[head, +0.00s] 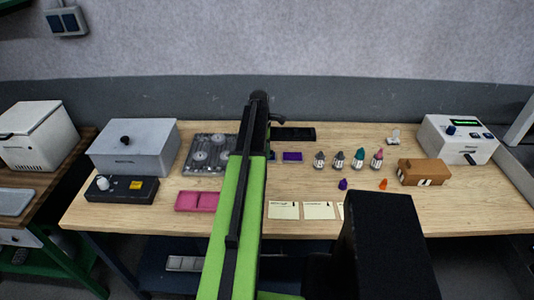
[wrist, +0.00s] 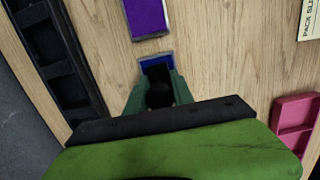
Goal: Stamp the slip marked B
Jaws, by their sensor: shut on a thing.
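In the wrist view my gripper (wrist: 158,92) is shut on a dark stamp with a round black knob (wrist: 160,95). The stamp is at the blue ink pad (wrist: 155,64); its underside is hidden, so I cannot tell if it touches the pad. In the head view two cream slips (head: 283,210) (head: 319,210) lie near the table's front, with a third partly hidden behind my arm. Their letters are too small to read. A slip corner (wrist: 311,20) shows at the wrist view's top right. My arm hides the gripper in the head view.
A purple ink pad (wrist: 147,17) lies beside the blue one. A black tray (wrist: 58,65) and a pink tray (wrist: 296,115) flank them. Several small bottles (head: 338,160), a brown box (head: 424,172) and a white device (head: 457,140) stand to the right on the table.

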